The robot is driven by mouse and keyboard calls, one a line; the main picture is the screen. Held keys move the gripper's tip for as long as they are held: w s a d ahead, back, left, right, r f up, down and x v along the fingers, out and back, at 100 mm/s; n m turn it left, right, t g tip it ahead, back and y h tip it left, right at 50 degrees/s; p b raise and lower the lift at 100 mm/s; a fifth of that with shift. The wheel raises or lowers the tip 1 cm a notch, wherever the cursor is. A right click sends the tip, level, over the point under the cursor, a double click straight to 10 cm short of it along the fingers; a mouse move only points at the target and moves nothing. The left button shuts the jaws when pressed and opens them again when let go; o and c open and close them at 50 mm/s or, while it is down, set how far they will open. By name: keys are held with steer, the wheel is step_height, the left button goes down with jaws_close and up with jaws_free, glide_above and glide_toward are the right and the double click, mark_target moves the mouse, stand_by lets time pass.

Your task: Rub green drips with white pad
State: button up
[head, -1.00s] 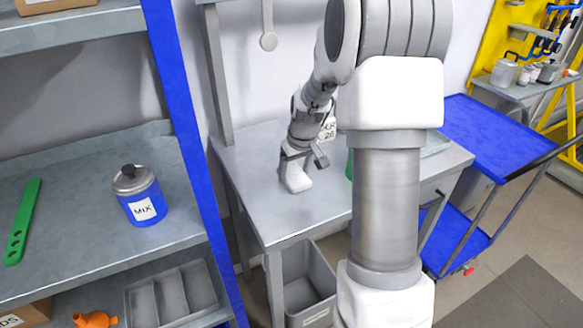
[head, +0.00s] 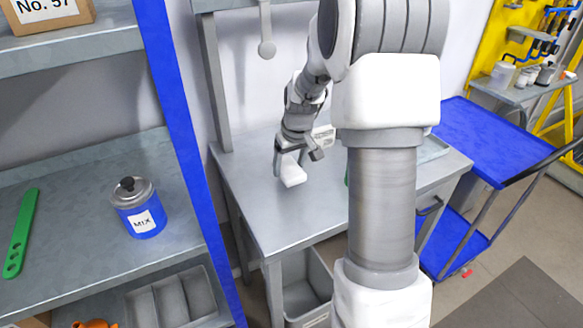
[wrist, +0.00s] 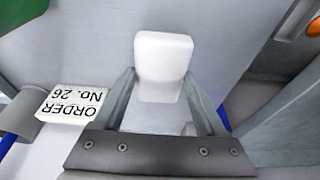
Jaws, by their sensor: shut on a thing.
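The white pad (head: 293,175) is between the fingers of my gripper (head: 291,158), over the left part of the grey metal table. In the wrist view the pad (wrist: 163,55) shows as a white block, gripped between the two grey fingers. It is low to the tabletop, but I cannot tell whether it touches it. I cannot make out any green drips. A sliver of green (head: 346,173) shows beside my arm in the head view, mostly hidden by it.
The grey table (head: 280,222) is bare in front of the pad. An order card (wrist: 75,103) stands near my gripper. A blue MIX pot (head: 139,208) and green paddle (head: 21,232) are on the left shelf. A blue cart (head: 490,135) stands right.

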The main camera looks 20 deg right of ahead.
steer(key=shift+r+p, duration=1.45)
steer(key=shift+r, duration=0.95)
